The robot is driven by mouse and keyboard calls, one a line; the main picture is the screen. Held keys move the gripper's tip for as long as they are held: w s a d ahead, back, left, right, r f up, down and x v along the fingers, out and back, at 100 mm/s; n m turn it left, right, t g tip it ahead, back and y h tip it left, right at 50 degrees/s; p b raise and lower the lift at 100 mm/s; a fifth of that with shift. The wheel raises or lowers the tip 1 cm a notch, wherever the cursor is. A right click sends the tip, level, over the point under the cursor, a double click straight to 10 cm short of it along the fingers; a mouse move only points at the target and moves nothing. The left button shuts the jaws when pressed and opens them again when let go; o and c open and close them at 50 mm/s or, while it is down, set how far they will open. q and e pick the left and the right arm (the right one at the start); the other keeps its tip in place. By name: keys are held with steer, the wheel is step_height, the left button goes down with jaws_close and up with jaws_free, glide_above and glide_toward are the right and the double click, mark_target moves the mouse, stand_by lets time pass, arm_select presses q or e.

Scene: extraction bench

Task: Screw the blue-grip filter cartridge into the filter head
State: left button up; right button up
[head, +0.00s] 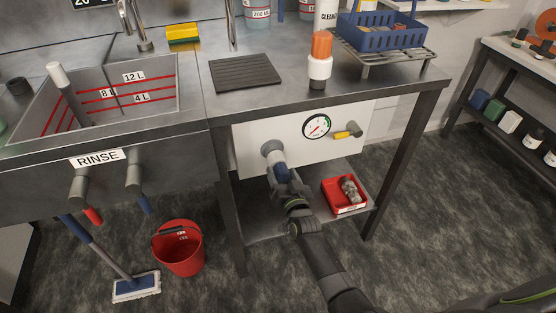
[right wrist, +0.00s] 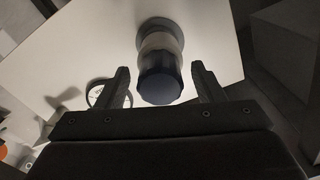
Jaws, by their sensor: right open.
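The blue-grip filter cartridge (head: 281,171) sits at the filter head (head: 271,148) on the white panel under the bench, its blue grip facing outward. It also shows in the right wrist view (right wrist: 160,82), pointing toward the camera between the fingers. I cannot tell how far it is threaded in. My right gripper (head: 287,185) is right at the blue grip. In the right wrist view the gripper (right wrist: 162,88) is open, with a finger on each side of the grip and visible gaps. My left gripper is not in view.
A pressure gauge (head: 317,126) and yellow-handled valve (head: 347,132) are on the panel to the right. A red tray (head: 332,197) holding a grey cartridge-like item (head: 350,189) stands on the lower shelf. A table leg (head: 230,220) is left of the gripper. A red bucket (head: 179,260) stands on the floor.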

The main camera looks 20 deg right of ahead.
steer(key=n+p, duration=0.3)
steer(key=n, duration=0.3)
steer(key=shift+r+n, duration=0.1)
steer(key=shift+n, duration=1.3)
steer(key=shift+n+p, duration=0.3)
steer(key=shift+n, duration=0.4)
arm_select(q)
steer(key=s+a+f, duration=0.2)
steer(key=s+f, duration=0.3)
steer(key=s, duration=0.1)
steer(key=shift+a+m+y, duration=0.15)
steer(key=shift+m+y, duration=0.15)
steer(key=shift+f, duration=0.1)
arm_select(e)
steer(key=shift+c, duration=0.3)
